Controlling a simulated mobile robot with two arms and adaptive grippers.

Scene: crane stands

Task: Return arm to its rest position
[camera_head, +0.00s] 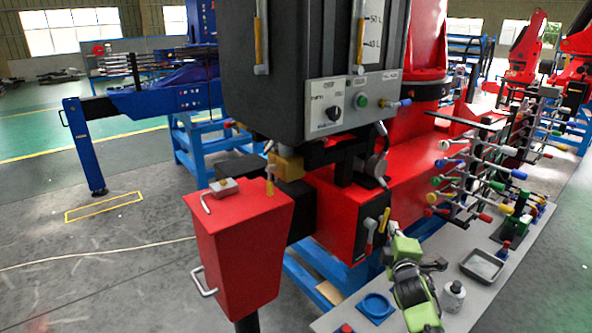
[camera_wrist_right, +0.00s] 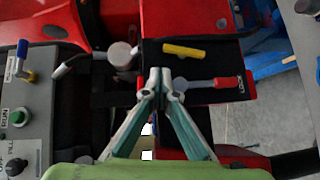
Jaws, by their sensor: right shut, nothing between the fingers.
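My right gripper (camera_head: 390,250), on its green arm, is in front of the red crane base (camera_head: 338,212) in the head view. In the right wrist view its two fingers (camera_wrist_right: 160,76) meet at the tips with nothing between them. Beyond the tips are a yellow handle (camera_wrist_right: 184,50) and a grey lever with a red grip (camera_wrist_right: 228,82) on a black panel. In the head view the red-gripped lever (camera_head: 369,236) and yellow handle (camera_head: 385,220) are just left of the gripper. Contact cannot be judged. My left gripper is not in view.
A grey control box (camera_head: 350,100) hangs above the red base. A red pedestal (camera_head: 240,245) stands left.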

